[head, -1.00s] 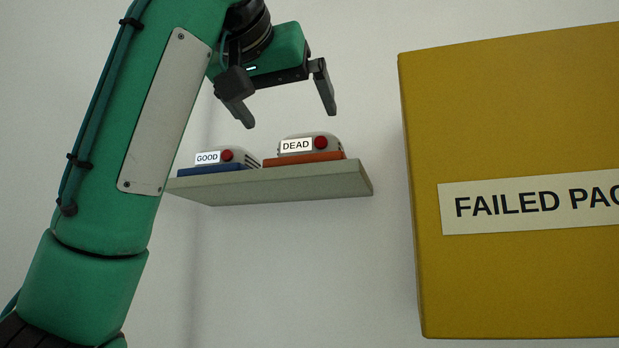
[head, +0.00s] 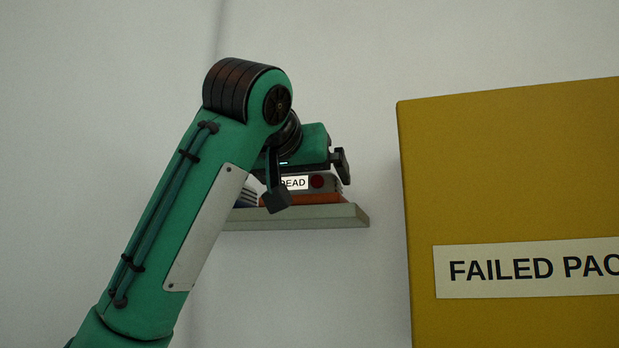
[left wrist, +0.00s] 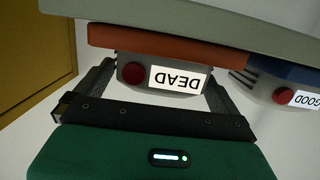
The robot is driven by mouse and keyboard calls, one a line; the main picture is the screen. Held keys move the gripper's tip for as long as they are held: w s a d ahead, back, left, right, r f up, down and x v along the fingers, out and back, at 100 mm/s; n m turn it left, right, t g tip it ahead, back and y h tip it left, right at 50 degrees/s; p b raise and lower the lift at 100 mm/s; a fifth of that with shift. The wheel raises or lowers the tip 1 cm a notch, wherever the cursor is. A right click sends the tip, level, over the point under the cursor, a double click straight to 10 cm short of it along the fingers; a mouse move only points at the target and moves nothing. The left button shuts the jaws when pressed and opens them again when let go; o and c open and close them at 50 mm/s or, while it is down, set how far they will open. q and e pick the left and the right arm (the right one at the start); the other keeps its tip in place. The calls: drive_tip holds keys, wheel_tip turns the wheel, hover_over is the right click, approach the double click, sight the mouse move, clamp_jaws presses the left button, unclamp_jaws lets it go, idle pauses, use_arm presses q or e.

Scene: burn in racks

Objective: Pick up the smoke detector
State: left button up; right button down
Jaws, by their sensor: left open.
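Two grey units with a red button, which look like smoke detectors, are on a wall shelf (head: 330,215). The DEAD unit (head: 318,182) sits on an orange base; it shows upside down in the left wrist view (left wrist: 145,72). The GOOD unit (left wrist: 275,92) sits on a blue base and is mostly behind my arm in the head view. My left gripper (head: 309,182) is open, with one finger on each side of the DEAD unit. In the left wrist view its fingers (left wrist: 158,88) flank that unit; I cannot tell whether they touch it.
A large yellow box (head: 510,170) labelled FAILED PAC..., its text cut off by the picture edge, stands at the right. Bare wall lies between it and the shelf. The GOOD unit is close beside the DEAD unit. My right gripper is not in view.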

use_arm(q)
drive_tip(key=p+x, duration=0.1)
drive_tip(key=x, duration=0.2)
drive_tip(key=shift+a, duration=0.2)
drive_tip(key=shift+s, duration=0.25)
drive_tip(key=shift+w, duration=0.1)
drive_tip(key=c, duration=0.8)
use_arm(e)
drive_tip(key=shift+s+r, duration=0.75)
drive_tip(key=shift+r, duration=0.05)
